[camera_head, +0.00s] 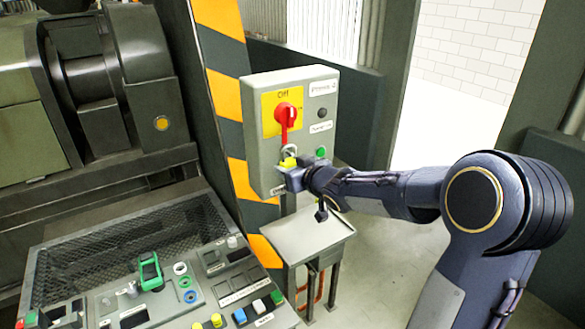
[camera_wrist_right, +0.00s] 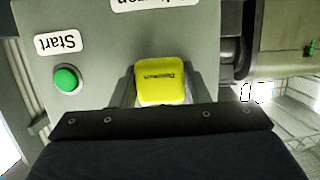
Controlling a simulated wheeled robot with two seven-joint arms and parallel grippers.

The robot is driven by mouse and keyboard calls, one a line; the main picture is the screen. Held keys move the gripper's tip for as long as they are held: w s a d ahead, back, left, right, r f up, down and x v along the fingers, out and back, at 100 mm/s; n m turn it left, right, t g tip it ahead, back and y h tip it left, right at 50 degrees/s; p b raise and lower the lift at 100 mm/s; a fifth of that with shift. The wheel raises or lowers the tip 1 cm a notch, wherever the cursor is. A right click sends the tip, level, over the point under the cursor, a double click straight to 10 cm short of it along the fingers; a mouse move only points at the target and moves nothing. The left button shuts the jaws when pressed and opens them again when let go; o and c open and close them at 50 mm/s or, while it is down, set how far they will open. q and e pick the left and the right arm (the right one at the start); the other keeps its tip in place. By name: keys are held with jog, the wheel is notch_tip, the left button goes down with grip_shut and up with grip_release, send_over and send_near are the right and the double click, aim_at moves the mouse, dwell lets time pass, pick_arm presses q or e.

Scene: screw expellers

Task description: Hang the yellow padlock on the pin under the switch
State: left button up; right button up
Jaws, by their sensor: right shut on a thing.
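The yellow padlock (camera_head: 288,163) is at the lower part of the grey switch box (camera_head: 262,160), just below the red switch handle (camera_head: 287,113). My right gripper (camera_head: 290,172) is shut on the padlock's body, which also shows yellow between the fingers in the right wrist view (camera_wrist_right: 162,82). A grey shackle (camera_head: 291,150) shows above the yellow body, under the handle. Whether the shackle is around the pin cannot be told; the pin is not clearly visible. My left gripper is not in view.
A green Start button (camera_wrist_right: 67,79) and labels sit beside the padlock on the box. A small grey stand (camera_head: 300,236) is below. The control console (camera_head: 150,275) with several buttons and a green item (camera_head: 150,272) lies at lower left. A striped post (camera_head: 228,90) stands behind the box.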

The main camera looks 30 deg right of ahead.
jog(key=shift+a+f, duration=0.1)
jog(key=shift+f, duration=0.35)
